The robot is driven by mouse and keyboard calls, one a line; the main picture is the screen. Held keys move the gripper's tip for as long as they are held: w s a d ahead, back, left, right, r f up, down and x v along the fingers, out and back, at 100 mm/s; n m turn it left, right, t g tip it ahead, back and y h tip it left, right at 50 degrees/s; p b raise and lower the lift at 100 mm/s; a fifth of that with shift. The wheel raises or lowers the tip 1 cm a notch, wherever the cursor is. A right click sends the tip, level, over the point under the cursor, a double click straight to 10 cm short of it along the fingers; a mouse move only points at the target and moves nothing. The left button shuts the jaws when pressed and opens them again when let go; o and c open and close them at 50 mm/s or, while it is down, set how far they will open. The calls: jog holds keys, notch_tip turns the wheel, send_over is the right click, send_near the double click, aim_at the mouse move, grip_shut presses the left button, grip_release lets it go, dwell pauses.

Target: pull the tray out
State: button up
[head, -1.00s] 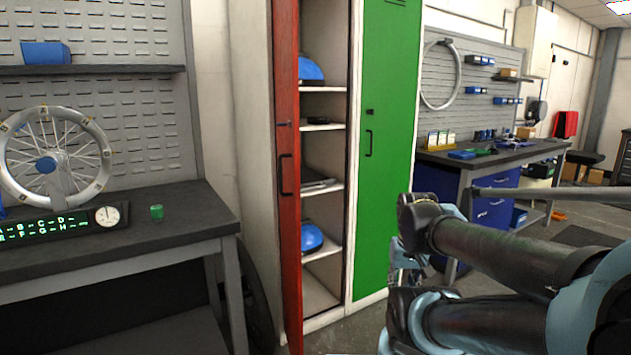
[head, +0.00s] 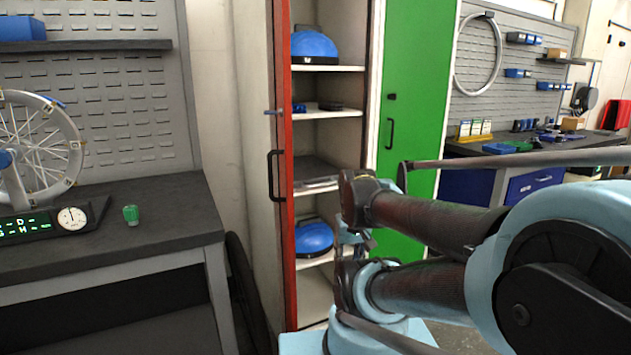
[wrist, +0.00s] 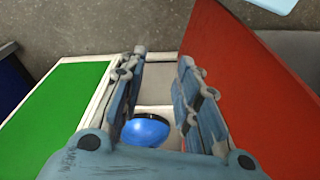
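A flat grey tray (head: 318,184) lies on the middle shelf of the open locker, its front edge near the shelf front. My arm partly crosses the locker, just right of the tray. My gripper (wrist: 163,58) is open and empty in the wrist view, its two fingers apart in front of the locker opening. In the head view my gripper (head: 352,236) is mostly hidden behind my arm, below and right of the tray. I cannot make out the tray in the wrist view.
The red door (head: 283,200) stands open on the left, and the green door (head: 415,120) is shut. Blue helmets sit on the top shelf (head: 315,46) and a lower shelf (head: 314,238). A workbench (head: 110,230) stands left.

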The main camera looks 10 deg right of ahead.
notch_tip(320, 180, up, 25)
jog(key=m, duration=1.5)
send_over(320, 184)
jog(key=s+d, duration=0.1)
jog(key=s, duration=0.2)
jog(key=shift+y, duration=0.3)
jog(key=w+f, duration=0.1)
jog(key=f, duration=0.4)
jog(key=w+f, duration=0.1)
jog(key=f, duration=0.5)
jog(key=w+a+f, duration=0.1)
jog(key=f, duration=0.4)
jog(key=shift+f, duration=0.25)
grip_shut()
